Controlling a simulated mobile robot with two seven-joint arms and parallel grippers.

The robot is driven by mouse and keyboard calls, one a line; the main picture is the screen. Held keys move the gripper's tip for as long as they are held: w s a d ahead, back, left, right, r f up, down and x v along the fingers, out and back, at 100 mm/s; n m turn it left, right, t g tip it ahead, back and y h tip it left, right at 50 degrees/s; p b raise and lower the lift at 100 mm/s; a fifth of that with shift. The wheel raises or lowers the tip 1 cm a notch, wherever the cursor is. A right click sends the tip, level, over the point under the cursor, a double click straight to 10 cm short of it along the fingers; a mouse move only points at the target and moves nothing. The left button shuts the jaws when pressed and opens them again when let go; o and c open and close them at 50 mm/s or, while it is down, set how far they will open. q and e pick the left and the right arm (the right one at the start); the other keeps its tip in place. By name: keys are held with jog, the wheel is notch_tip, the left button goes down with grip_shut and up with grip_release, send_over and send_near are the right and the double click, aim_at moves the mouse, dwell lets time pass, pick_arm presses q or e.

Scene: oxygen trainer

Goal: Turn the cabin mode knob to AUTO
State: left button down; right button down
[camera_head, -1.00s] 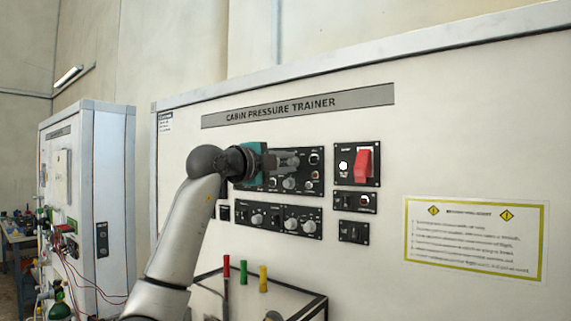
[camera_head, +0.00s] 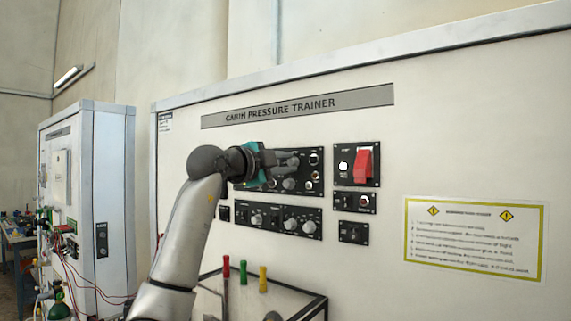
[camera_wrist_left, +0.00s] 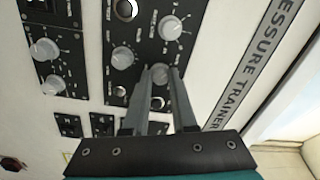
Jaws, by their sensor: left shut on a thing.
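My left gripper (camera_head: 294,162) reaches in from the left to the upper black control panel (camera_head: 312,186) of the cabin pressure trainer. In the left wrist view my left gripper (camera_wrist_left: 160,77) has its two fingers closed around a round grey knob (camera_wrist_left: 159,72) on that panel. The fingers hide part of the knob, and its pointer cannot be made out. The small labels are too blurred to read, so I cannot tell which setting it is at. My right gripper is in neither view.
Other grey knobs (camera_wrist_left: 170,27) sit close to the fingers. A red guarded switch (camera_head: 363,165) is right of the panel, and a lower knob panel (camera_head: 271,219) is beneath. A small table with red, green and yellow handles (camera_head: 243,271) stands below.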

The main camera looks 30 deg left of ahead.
pick_arm(q)
jog(key=c, duration=0.7)
grip_release()
jog(key=shift+s, duration=0.1)
jog(key=shift+s+a+f+b, duration=0.15)
jog(key=shift+s+b, duration=0.75)
jog(key=shift+s, duration=1.6)
jog(key=shift+s+a+b, duration=0.2)
jog(key=shift+s+b, duration=0.7)
jog(key=shift+s, duration=1.6)
jog(key=shift+s+a+f+b, duration=0.15)
jog(key=shift+s+b, duration=0.75)
jog(key=shift+s, duration=1.6)
